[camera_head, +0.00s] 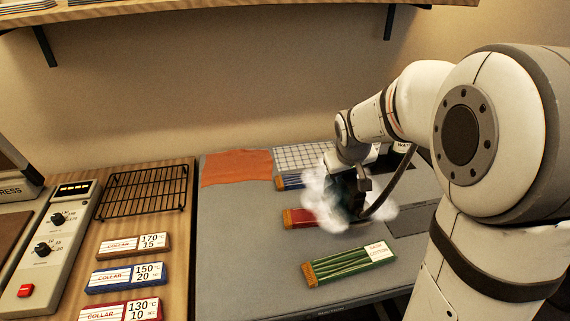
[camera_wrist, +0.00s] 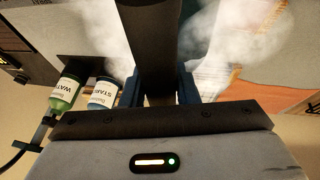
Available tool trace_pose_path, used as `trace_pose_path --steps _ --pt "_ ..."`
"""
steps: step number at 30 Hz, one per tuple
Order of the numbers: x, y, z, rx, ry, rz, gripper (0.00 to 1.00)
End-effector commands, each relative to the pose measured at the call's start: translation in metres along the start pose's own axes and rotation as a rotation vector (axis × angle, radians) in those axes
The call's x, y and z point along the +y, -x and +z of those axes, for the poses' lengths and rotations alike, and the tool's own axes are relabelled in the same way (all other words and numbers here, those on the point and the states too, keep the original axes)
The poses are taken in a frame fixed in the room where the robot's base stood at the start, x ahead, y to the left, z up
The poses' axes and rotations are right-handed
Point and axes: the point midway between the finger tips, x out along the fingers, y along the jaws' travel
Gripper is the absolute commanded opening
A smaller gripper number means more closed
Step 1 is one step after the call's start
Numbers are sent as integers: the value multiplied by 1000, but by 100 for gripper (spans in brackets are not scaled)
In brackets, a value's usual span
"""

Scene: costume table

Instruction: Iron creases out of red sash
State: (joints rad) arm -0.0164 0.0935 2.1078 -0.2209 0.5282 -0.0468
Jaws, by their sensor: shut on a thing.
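The red sash (camera_head: 302,218) lies on the grey ironing surface (camera_head: 235,250), its left end with an orange fringe showing. My gripper (camera_head: 355,186) is over its right part, shut on a dark iron whose handle (camera_wrist: 150,50) runs between the fingers in the wrist view. White steam (camera_head: 318,190) billows around the iron and hides its base and much of the sash, so I cannot tell whether the iron touches the cloth. A green striped sash (camera_head: 350,262) with a white label lies in front, and a blue sash (camera_head: 288,182) lies behind, partly hidden.
An orange cloth (camera_head: 236,168) and a white grid sheet (camera_head: 300,156) lie at the back. A black wire rack (camera_head: 145,190) and several collar cards (camera_head: 125,276) are on the wood at left. Water (camera_wrist: 66,90) and starch (camera_wrist: 103,92) bottles stand close by. A dark hose trails from the iron.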

Motion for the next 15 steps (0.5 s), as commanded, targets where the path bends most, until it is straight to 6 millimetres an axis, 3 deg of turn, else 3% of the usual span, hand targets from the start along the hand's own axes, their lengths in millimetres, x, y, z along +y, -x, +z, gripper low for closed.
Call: trace_pose_path --steps 15 --pt "5 25 -11 5 0 0 0"
